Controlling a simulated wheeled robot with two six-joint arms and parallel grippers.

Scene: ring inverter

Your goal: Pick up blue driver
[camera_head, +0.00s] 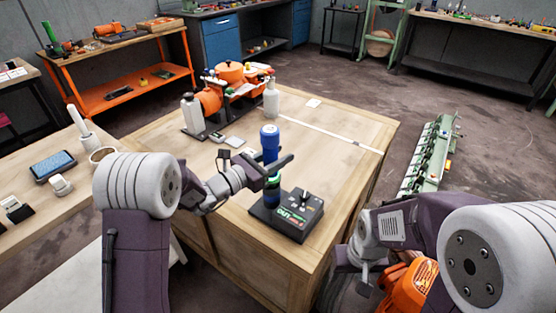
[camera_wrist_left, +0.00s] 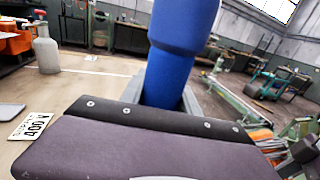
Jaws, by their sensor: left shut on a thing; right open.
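The blue driver (camera_head: 269,135) stands upright in the head view, with a bright blue upper part and a darker lower end. My left gripper (camera_head: 280,168) is shut on it around its middle. In the left wrist view the blue driver (camera_wrist_left: 183,35) rises between the fingers, and its lower end is hidden behind the gripper. The driver's lower end is beside the back of a black control box (camera_head: 287,213); I cannot tell whether it touches the box. My right gripper (camera_head: 363,278) is low at the right, beside the table's front edge, open and apart from the driver.
The wooden table (camera_head: 345,150) is largely clear on its right side. An orange machine (camera_head: 232,80), grey bottles (camera_head: 271,98) and small flat items (camera_head: 234,141) are at its back and left. A green machine part (camera_head: 430,155) lies on the floor at right.

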